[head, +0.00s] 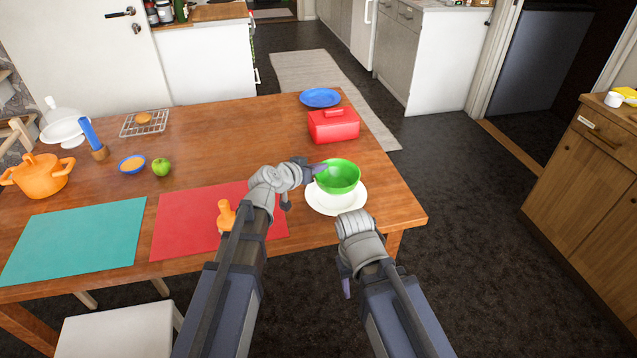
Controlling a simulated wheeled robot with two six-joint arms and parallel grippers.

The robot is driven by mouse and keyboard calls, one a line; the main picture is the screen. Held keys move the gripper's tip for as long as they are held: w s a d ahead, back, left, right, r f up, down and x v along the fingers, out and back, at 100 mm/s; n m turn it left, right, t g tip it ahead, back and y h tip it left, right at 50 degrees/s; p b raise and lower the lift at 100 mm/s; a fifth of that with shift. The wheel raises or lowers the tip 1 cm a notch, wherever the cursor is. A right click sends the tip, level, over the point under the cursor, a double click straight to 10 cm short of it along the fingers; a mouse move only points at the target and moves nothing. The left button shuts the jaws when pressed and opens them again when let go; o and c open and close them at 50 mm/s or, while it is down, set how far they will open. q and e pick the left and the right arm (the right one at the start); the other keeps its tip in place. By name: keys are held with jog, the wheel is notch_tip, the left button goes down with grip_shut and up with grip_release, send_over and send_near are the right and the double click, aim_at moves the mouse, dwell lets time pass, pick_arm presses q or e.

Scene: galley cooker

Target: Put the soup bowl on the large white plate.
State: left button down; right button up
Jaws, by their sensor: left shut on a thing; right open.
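The green soup bowl (341,180) is upright at the right end of the wooden table, over the large white plate (322,206). The plate lies flat near the table's right front corner, its rear part hidden behind the bowl. I cannot tell whether the bowl touches the plate or hangs just above it. My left gripper (318,169) is shut on the bowl's left rim. My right gripper (346,284) is open and empty, in front of the table's edge and nearer than the plate; its fingers are only partly visible.
A red box (334,125) and a blue plate (320,98) are behind the bowl. A red mat (185,222) with an orange object (226,214), a teal mat (75,240), an orange pot (38,176) and a green apple (161,167) lie left. The table's middle is clear.

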pick_arm(q)
jog(key=shift+f+b, duration=1.9)
jog(key=shift+b, duration=0.05)
jog(key=shift+r, duration=0.1)
jog(key=c, duration=1.5)
grip_release()
jog(key=o, duration=0.5)
